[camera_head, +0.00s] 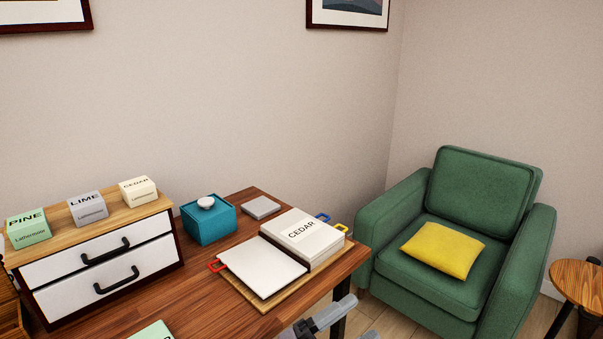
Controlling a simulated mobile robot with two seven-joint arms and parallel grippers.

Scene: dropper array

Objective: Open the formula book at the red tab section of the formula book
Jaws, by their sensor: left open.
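The formula book (302,236) lies open on a wooden board at the right end of the desk. Its left leaf (263,266) is blank white, with the red tab (217,265) sticking out at its left edge. The thicker right side shows the word CEDAR. The blue tab (323,217) and the yellow tab (342,228) stick out at the right side. My left gripper (318,321) is at the bottom edge, in front of the book and apart from it. It is open and partly cut off by the frame. My right gripper is not in view.
A teal box (208,222) and a grey block (261,207) stand behind the book. A white-drawer cabinet (95,262) at left carries boxes marked PINE, LIME and CEDAR. A green box (152,331) is at the front edge. A green armchair (400,220) stands at right.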

